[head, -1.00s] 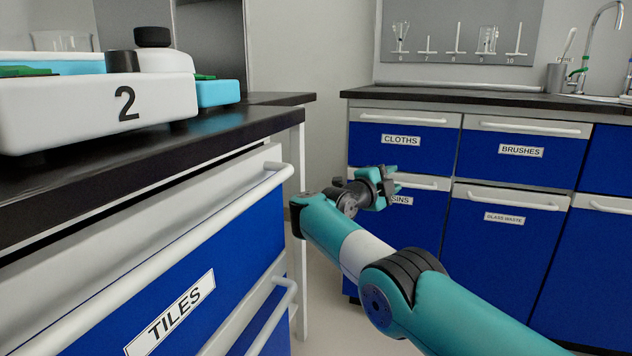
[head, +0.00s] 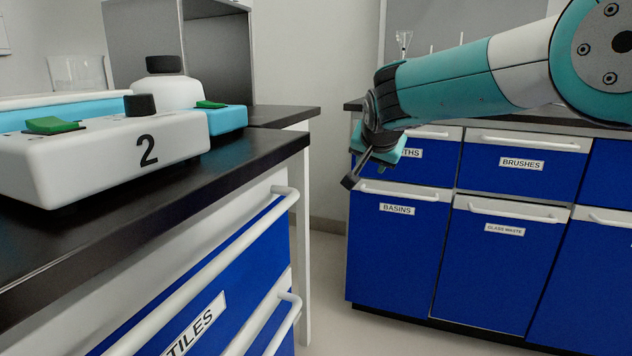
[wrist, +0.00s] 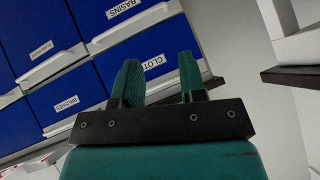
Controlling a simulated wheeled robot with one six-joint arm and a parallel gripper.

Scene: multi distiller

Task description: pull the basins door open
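The blue basins door (head: 392,258) is shut, below the cloths drawer (head: 430,166) in the far cabinet. Its white bar handle (head: 405,192) runs along its top edge. The door (wrist: 98,14) and its handle (wrist: 132,27) also show, turned over, in the wrist view. My gripper (head: 372,165) is in front of the cloths drawer, tilted down, a little above and left of the basins handle. In the wrist view my gripper (wrist: 160,78) has a clear gap between its two teal fingers, with nothing held. The fingers overlap the cloths drawer there.
The brushes drawer (head: 525,147) and glass waste door (head: 492,262) are to the right. A black-topped bench with the tiles drawer (head: 225,290) and its protruding handle (head: 215,262) stands close at left. Floor (head: 335,260) shows between bench and cabinet.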

